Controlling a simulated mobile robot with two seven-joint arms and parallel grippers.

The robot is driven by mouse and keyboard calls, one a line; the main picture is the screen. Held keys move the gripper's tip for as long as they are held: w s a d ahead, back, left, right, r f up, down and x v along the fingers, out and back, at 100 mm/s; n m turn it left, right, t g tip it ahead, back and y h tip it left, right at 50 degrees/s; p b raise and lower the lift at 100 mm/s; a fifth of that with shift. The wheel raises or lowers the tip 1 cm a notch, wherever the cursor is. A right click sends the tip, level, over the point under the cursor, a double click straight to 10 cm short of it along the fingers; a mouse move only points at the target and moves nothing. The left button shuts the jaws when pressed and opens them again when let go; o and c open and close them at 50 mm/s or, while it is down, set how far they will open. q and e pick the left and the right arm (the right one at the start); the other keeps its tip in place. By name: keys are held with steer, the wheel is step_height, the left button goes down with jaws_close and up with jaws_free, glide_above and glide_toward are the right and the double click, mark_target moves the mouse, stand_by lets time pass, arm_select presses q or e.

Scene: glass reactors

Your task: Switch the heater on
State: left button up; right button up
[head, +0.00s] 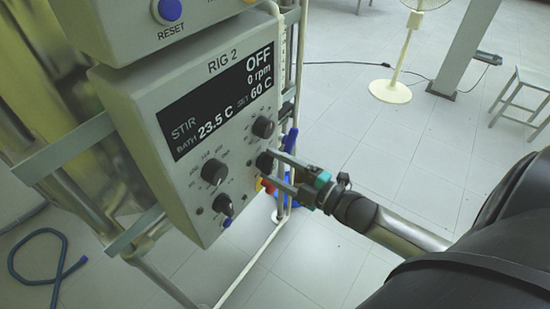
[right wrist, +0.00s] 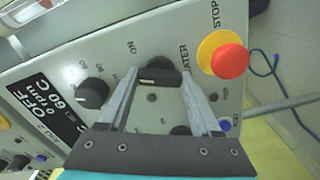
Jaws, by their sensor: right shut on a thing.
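The RIG 2 control box (head: 215,140) hangs in a metal frame at left of the head view. Its display (head: 215,103) reads OFF, 0 rpm, bath 23.5 C, set 60 C. My right gripper (head: 270,168) reaches in from the right and is shut on a black knob (head: 263,161) low on the panel. In the right wrist view the right gripper (right wrist: 160,73) has this knob (right wrist: 158,70) between its fingertips, beside lettering ending in "ATER" and an "ON" mark. Its exact pointer angle is hard to read. My left gripper is not in view.
A red stop button (right wrist: 230,61) on a yellow collar sits close beside the fingers. Other black knobs (head: 214,172) (head: 263,127) are on the same panel. Another box with a blue RESET button (head: 169,10) is above. The tiled floor at right is mostly free.

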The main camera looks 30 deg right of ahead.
steer(key=shift+r+m+p, duration=0.2)
steer(key=shift+m+p, duration=0.5)
steer(key=shift+m, duration=0.2)
steer(key=m+p, duration=0.1)
steer(key=m, duration=0.1)
steer(key=shift+m+p, duration=0.3)
steer(key=shift+f+m+p, duration=0.2)
steer(key=shift+m+p, duration=0.55)
steer(key=shift+m, duration=0.75)
steer(key=o, duration=1.4)
steer(key=p+v, duration=0.1)
steer(key=v, duration=1.4)
steer(key=shift+s, duration=0.15)
